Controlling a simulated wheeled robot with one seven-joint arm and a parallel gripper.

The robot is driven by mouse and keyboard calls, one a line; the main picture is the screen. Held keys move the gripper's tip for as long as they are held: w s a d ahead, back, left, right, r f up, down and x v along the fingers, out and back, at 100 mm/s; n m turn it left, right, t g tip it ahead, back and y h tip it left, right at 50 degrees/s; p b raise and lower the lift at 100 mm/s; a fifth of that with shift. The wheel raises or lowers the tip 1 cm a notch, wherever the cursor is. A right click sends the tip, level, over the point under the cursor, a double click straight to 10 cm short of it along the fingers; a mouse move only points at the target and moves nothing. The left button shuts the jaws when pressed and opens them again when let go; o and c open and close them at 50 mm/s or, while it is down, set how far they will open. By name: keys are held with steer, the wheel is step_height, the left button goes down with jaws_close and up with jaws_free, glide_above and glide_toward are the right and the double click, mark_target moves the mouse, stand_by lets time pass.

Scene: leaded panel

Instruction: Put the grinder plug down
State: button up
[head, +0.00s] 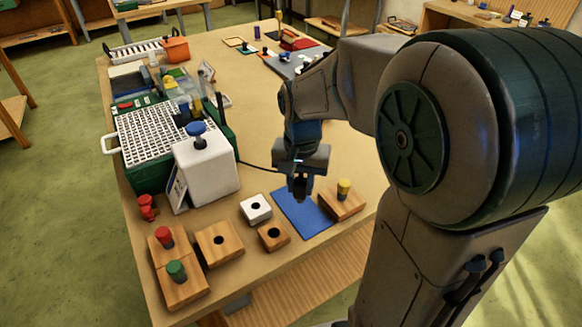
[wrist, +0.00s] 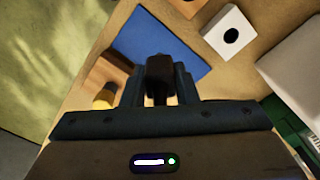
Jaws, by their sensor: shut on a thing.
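My gripper (head: 299,180) points down over the blue mat (head: 311,222), near the table's front. It is shut on the dark grinder plug (wrist: 160,75), which shows between the two fingers in the wrist view. In the head view the plug (head: 300,192) is a small dark shape below the jaws. A thin black cord (head: 258,167) runs from beside the green-based machine to my gripper. The mat also shows in the wrist view (wrist: 195,50) beyond the fingers. I cannot tell whether the plug touches the mat.
A wooden block with a yellow knob (head: 343,188) stands close right of the mat. A white holed block (head: 255,209) and a small wooden holed block (head: 273,237) lie to its left. A white box with a blue knob (head: 205,165) stands farther left. Bare tabletop lies behind.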

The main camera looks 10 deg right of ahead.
steer(key=shift+w+d+f+p, duration=0.15)
steer(key=shift+w+f, duration=0.3)
steer(key=shift+f, duration=0.5)
steer(key=shift+w+d+f+p, duration=0.15)
steer(key=shift+w+f, duration=0.3)
steer(key=shift+f, duration=0.55)
steer(key=shift+w+d+f+p, duration=0.15)
steer(key=shift+w+f, duration=0.3)
steer(key=shift+f, duration=0.5)
steer(key=shift+f+b, duration=0.2)
steer(key=shift+b, duration=0.1)
steer(key=o, duration=1.1)
steer(key=shift+c, duration=0.2)
steer(key=shift+r, duration=0.1)
